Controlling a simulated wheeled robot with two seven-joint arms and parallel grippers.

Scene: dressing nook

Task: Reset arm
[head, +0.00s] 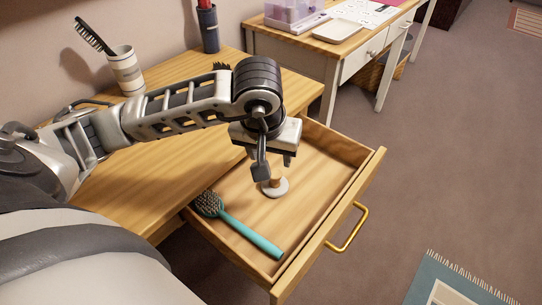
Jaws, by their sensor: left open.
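My left arm reaches in from the left over the wooden table (150,190). My left gripper (275,168) points down over the open drawer (325,160), with its two fingers apart. A small object with a round white base and a tan upper part (275,189) stands in the drawer just below the gripper. Its top is partly hidden by the fingers, and I cannot tell whether they touch it. A teal-handled brush (250,235) lies near the drawer's front left. My right gripper is not in view.
A striped cup (126,72) with a dark brush stands at the table's back left, and a dark cup (208,28) stands farther back. The drawer's gold handle (349,229) juts over open floor.

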